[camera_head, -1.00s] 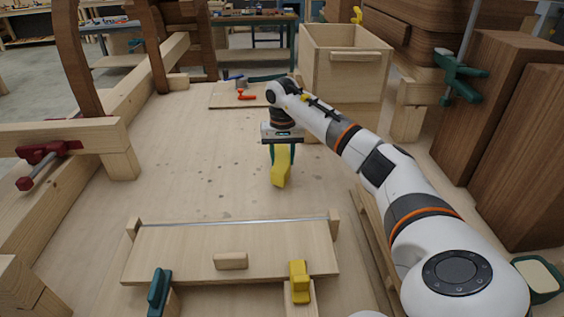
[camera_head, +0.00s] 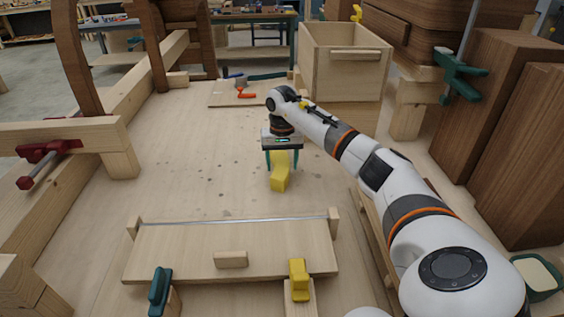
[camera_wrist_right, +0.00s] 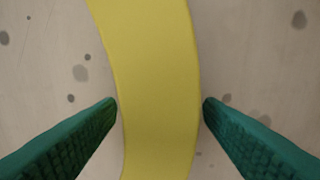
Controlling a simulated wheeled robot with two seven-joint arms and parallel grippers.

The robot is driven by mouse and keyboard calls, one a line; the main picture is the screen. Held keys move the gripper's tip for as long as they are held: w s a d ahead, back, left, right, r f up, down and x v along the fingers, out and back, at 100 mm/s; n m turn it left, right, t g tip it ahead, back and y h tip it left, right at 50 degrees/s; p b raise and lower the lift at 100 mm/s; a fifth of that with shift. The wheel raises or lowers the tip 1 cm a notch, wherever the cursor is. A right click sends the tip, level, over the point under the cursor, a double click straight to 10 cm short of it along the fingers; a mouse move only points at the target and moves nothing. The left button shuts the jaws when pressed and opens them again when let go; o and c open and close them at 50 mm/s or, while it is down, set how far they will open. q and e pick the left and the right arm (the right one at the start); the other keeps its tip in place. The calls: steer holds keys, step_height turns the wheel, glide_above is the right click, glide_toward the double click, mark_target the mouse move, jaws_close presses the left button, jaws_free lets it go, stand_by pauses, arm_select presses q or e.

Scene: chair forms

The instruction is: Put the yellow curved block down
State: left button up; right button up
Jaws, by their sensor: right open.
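The yellow curved block (camera_head: 279,172) rests on the wooden worktop (camera_head: 200,170) near the middle of the head view. My right gripper (camera_head: 282,166) is above and around it, with green fingers spread open. In the right wrist view the block (camera_wrist_right: 155,80) runs top to bottom between the two fingertips (camera_wrist_right: 160,103). A narrow gap shows on the left side; the right fingertip is very close to the block, and I cannot tell if it touches. My left gripper is not in view.
A wooden board fixture (camera_head: 190,248) with a small wood block (camera_head: 231,259) lies in front. A yellow clamp (camera_head: 299,278) and a green clamp (camera_head: 160,290) sit at its front edge. A wooden box (camera_head: 345,65) stands behind right. The worktop left of the block is clear.

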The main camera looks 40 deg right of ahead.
steer(key=shift+r, duration=0.5)
step_height(320, 180, up, 10)
steer(key=b, duration=0.1)
steer(key=shift+b, duration=0.3)
steer(key=shift+o, duration=0.5)
steer(key=shift+r, duration=0.55)
steer(key=t+h+p, duration=0.2)
steer(key=t+h, duration=0.1)
glide_toward(282, 163)
steer(key=p+x, duration=0.1)
steer(key=x, duration=0.3)
steer(key=shift+s+d, duration=0.1)
steer(key=p+x, duration=0.1)
steer(key=x, duration=0.1)
steer(key=w+p+x, duration=0.1)
steer(key=x, duration=0.2)
steer(key=shift+d+r, duration=0.2)
steer(key=shift+d, duration=0.05)
steer(key=shift+d+f, duration=0.1)
steer(key=shift+f, duration=0.15)
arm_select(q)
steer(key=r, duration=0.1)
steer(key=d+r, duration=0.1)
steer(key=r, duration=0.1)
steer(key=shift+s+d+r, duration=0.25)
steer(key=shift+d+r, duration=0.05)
arm_select(e)
steer(key=shift+r+t, duration=0.1)
steer(key=shift+t, duration=0.2)
steer(key=c, duration=1.2)
